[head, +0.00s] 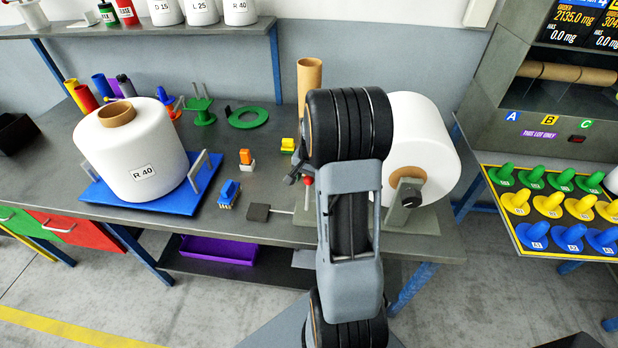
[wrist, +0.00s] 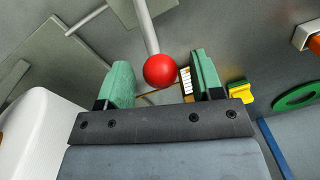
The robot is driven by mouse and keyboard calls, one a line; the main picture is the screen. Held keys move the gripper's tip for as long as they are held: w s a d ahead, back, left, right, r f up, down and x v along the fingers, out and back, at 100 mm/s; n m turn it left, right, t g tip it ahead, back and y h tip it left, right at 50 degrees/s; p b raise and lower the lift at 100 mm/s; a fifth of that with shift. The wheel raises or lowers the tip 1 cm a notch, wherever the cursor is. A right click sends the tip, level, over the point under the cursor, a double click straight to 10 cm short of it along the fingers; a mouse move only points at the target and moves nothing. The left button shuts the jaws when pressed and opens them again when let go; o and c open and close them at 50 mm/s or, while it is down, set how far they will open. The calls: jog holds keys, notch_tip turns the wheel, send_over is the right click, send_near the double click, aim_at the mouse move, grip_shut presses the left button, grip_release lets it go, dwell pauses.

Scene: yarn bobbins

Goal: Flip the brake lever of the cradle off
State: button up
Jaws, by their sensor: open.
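The brake lever's red ball knob (head: 308,181) shows just left of my arm in the head view. In the wrist view the red knob (wrist: 160,70) sits at the end of a pale rod (wrist: 144,28), between my two green fingers. My gripper (wrist: 163,75) is open, with space between the knob and each finger. In the head view my gripper (head: 301,168) is small and partly hidden by my arm. The cradle (head: 404,203) holds a large white bobbin (head: 428,135) on its side.
A white bobbin marked R 40 (head: 143,172) stands on a blue tray (head: 179,201) at the left. A blue brush-like block (head: 229,193), a dark flat pad (head: 258,212) and a yellow block (head: 288,145) lie near my gripper. A cardboard tube (head: 310,75) stands behind.

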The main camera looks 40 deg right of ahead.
jog(key=shift+c, duration=0.3)
grip_shut()
dwell(0.4)
